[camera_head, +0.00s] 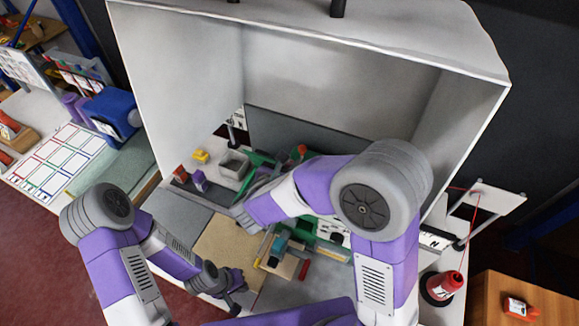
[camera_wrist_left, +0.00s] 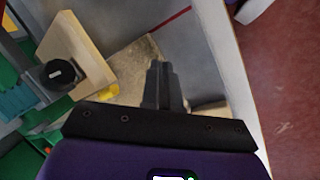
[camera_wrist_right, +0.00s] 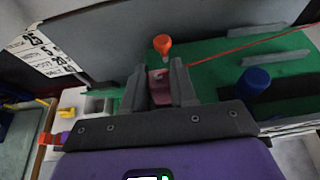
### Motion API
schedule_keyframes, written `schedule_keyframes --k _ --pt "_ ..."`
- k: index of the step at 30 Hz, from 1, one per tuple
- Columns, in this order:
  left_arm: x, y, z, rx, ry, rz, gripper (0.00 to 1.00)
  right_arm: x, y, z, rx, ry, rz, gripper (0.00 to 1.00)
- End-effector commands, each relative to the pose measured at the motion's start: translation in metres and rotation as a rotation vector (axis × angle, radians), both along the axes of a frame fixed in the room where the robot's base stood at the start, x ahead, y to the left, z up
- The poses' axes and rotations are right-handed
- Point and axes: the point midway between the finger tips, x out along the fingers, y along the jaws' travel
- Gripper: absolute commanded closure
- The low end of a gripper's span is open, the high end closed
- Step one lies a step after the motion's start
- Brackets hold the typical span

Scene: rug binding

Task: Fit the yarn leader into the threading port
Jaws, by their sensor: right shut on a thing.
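My right gripper (camera_wrist_right: 160,88) is shut on a small pink piece (camera_wrist_right: 158,84), seemingly the yarn leader, mostly hidden between the fingers. Red yarn (camera_wrist_right: 245,47) runs from near the fingers to the upper right. The gripper is above or beside a green board (camera_wrist_right: 225,66); contact cannot be told. An orange knob-like part (camera_wrist_right: 162,44) stands just beyond the fingertips. I cannot identify the threading port with certainty. My left gripper (camera_wrist_left: 160,82) has its fingers together, empty, above the front worktop; it also shows in the head view (camera_head: 240,290).
A blue knob (camera_wrist_right: 257,80) stands on the green board. A red yarn cone (camera_head: 446,285) stands outside the booth at right, its yarn rising to a guide stand (camera_head: 490,199). The white booth walls (camera_head: 190,80) enclose the work area. A wooden block with black knob (camera_wrist_left: 75,55) is near my left gripper.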

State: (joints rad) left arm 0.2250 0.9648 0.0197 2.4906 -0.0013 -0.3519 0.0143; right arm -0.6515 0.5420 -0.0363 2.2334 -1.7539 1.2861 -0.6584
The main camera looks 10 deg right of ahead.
Motion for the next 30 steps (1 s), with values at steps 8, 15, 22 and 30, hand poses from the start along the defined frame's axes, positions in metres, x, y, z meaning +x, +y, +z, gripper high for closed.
schedule_keyframes --k 8,15,22,30 --pt "0.000 0.000 -0.003 0.000 -0.001 0.000 1.00 0.000 0.000 -0.003 0.000 0.000 0.000 1.00" --pt "0.000 0.000 -0.002 0.000 0.000 0.000 1.00 0.000 0.000 -0.002 0.000 0.000 0.000 0.48" --pt "0.000 0.000 -0.001 0.000 0.000 0.000 1.00 0.000 0.000 -0.001 0.000 0.000 0.000 0.48" --pt "0.000 0.000 0.002 0.000 0.000 0.000 1.00 -0.022 0.016 0.014 0.000 -0.002 0.006 0.48"
